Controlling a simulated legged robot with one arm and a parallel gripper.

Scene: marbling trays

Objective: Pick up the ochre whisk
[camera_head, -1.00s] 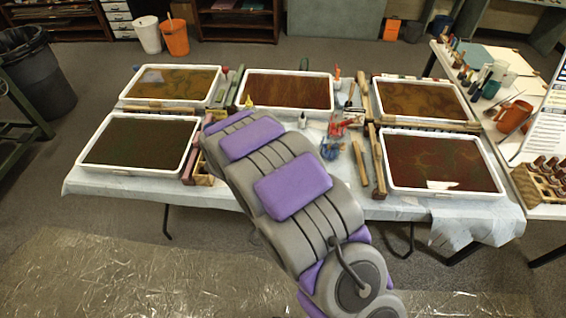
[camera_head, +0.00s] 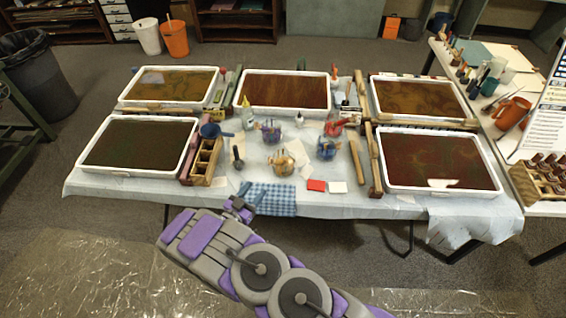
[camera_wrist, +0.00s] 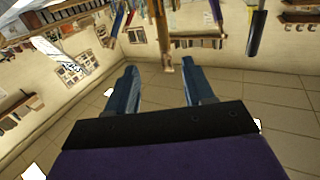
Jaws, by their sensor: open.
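In the head view, an ochre item (camera_head: 281,160), seemingly the whisk in or on a small glass jar, stands on the front middle of the table; its exact shape is too small to tell. My gripper (camera_head: 240,205) is by the table's front edge, left of and nearer than the ochre item, apart from it. In the wrist view my gripper (camera_wrist: 163,82) shows two blue fingers spread apart with nothing between them. The ochre item does not show clearly there.
Similar jars, blue (camera_head: 327,148), red (camera_head: 334,127) and another blue (camera_head: 269,131), stand close behind and beside it. A blue checked cloth (camera_head: 268,199) lies in front. White-rimmed trays (camera_head: 193,160) flank the area. A wooden divided box (camera_head: 206,158) stands left.

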